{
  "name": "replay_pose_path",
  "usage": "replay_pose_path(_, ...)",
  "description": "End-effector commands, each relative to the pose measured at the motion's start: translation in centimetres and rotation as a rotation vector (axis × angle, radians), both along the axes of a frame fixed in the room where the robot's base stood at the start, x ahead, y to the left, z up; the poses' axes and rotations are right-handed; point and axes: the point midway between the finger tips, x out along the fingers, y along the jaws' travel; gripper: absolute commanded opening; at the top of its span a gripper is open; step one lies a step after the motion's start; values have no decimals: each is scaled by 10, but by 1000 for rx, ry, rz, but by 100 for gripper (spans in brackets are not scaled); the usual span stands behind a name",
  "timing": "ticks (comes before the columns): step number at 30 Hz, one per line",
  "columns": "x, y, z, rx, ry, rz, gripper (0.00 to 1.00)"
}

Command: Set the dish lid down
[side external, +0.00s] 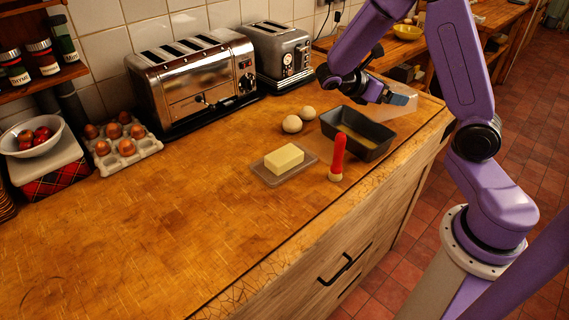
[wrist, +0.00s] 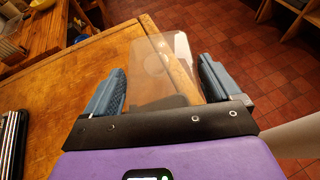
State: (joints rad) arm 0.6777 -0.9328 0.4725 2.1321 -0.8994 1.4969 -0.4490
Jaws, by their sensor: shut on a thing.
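The dish lid (side external: 428,103) is clear and see-through, at the far right end of the wooden worktop in the side view. My gripper (side external: 404,98) is shut on it, with blue fingers at either side. In the wrist view the lid (wrist: 163,88) spans the space between the fingers of my gripper (wrist: 163,66), over the worktop's edge. I cannot tell whether it touches the wood. The butter (side external: 284,158) sits uncovered on its flat dish (side external: 268,178), nearer the middle of the worktop.
A dark loaf tin (side external: 372,153) stands just in front of my gripper. A red-handled brush (side external: 338,158) stands upright between tin and butter. Two pale round items (side external: 292,124) lie behind. Toasters (side external: 190,85) line the wall. The left front worktop is clear.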

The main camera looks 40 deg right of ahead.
Motion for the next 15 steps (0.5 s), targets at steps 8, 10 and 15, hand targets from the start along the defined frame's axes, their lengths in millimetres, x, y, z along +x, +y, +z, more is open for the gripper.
replay_pose_path(8,-54,0,-15,-2,1,-680,52)
replay_pose_path(10,-63,7,-16,-2,0,-842,52)
replay_pose_path(15,-74,28,-18,-2,0,-1212,52)
